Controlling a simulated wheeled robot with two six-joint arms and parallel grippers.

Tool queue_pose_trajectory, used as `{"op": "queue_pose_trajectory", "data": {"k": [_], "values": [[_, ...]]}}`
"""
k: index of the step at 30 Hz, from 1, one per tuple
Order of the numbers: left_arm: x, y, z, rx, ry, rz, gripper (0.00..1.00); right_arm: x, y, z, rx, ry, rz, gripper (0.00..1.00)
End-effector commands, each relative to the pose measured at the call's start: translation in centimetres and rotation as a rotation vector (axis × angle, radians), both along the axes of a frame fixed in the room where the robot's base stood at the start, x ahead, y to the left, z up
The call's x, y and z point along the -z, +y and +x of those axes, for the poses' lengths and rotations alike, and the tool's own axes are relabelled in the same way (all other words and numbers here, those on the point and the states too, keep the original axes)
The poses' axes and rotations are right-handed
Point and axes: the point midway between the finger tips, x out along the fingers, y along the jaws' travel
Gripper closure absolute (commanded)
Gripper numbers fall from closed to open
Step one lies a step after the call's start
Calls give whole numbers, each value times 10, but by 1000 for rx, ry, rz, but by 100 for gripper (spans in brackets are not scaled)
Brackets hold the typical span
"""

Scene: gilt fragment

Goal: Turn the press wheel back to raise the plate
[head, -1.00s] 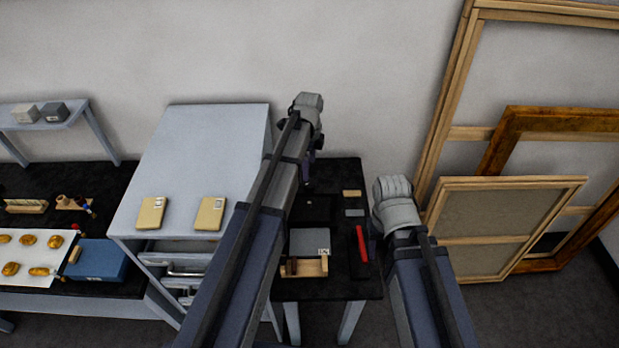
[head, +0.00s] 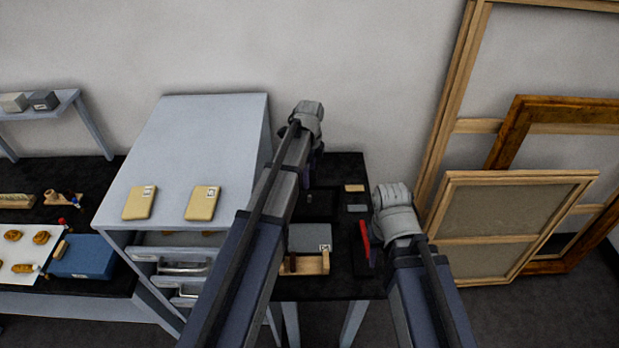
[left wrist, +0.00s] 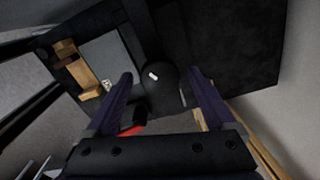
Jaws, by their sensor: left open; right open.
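The press is dark and mostly hidden behind my left arm in the head view; a dark flat part of it (head: 320,206) shows on the small black table. In the left wrist view a dark rounded part with a small white mark (left wrist: 158,78), perhaps the wheel, lies between and beyond the fingertips. I cannot tell the plate's height. My left gripper (left wrist: 163,82) is open and empty over the press; one finger shows in the head view (head: 317,165). My right gripper (head: 372,257) is mostly hidden beneath its wrist, beside the red bar; its fingers are hardly visible.
On the small table, a grey block (head: 310,236), a wooden holder (head: 312,263) and a red bar (head: 364,238) stand near the press. A drawer cabinet (head: 185,125) with two yellow books is at the left. Wooden frames (head: 515,215) lean at the right.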

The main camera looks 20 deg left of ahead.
Motion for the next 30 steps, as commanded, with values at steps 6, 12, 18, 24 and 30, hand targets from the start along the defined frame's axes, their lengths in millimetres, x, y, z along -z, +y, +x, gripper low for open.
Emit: {"op": "queue_pose_trajectory", "data": {"k": [6, 12, 18, 24, 30], "values": [[0, 0, 0, 0, 0, 0, 11, 0, 0, 0, -1, 0, 0, 50], [0, 0, 0, 0, 0, 0, 31, 0, 0, 0, 0, 0, 0, 50], [0, 0, 0, 0, 0, 0, 54, 0, 0, 0, 0, 0, 0, 50], [0, 0, 0, 0, 0, 0, 76, 0, 0, 0, 0, 0, 0, 50], [0, 0, 0, 0, 0, 0, 96, 0, 0, 0, 0, 0, 0, 50]]}}
